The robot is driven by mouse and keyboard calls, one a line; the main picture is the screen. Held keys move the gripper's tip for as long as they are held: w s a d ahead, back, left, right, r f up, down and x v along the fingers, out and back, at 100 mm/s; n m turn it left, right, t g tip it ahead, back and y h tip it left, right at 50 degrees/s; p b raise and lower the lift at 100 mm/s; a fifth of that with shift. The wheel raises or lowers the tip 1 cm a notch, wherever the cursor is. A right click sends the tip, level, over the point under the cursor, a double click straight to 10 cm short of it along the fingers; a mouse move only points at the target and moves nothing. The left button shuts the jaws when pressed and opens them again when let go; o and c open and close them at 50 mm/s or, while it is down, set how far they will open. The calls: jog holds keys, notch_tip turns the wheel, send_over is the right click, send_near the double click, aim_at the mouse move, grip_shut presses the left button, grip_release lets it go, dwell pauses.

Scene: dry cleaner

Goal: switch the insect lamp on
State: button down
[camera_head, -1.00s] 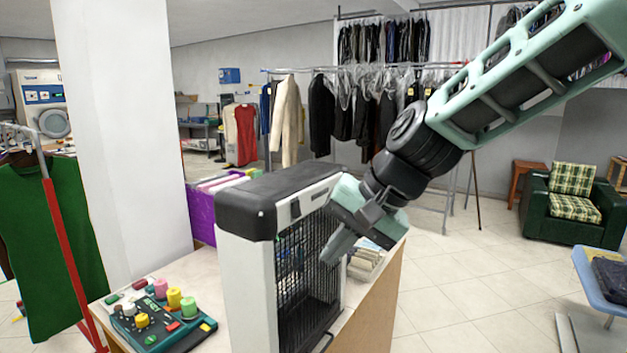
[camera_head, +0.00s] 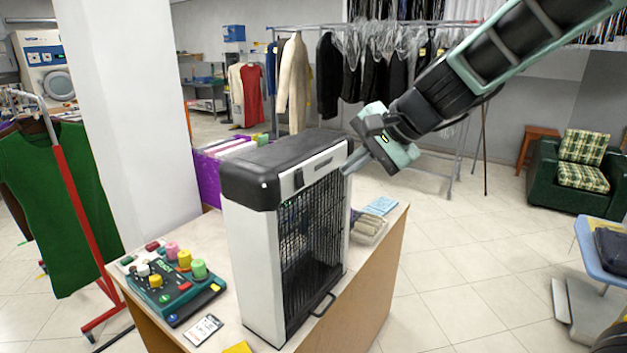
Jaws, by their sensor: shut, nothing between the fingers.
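The insect lamp (camera_head: 246,262) stands upright on a wooden-sided counter (camera_head: 375,290). It has a white body, a black rounded top and a dark grille on its right-facing side. A small dark switch (camera_head: 298,178) sits on the white strip above the grille, near its left end. A second small mark shows farther right on that strip. My gripper (camera_head: 346,172) is shut and empty. Its fingertips point left at the upper far edge of the grille side, to the right of the switch. I cannot tell whether they touch the lamp. No glow shows behind the grille.
A purple box (camera_head: 207,180) stands behind.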

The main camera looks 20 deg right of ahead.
aim_at(302, 186)
jog(key=w+a+f, duration=0.1)
jog(key=w, duration=0.1)
jog(key=w+a+f+p, duration=0.1)
jog(key=w+a+f, duration=0.3)
jog(key=w, duration=0.1)
jog(key=shift+f, duration=0.2)
jog(key=shift+a+f, duration=0.1)
jog(key=shift+f, duration=0.05)
jog(key=shift+w+f+b, duration=0.1)
jog(key=shift+f+b, duration=0.05)
jog(key=shift+b, duration=0.65)
jog(key=shift+r, duration=0.4)
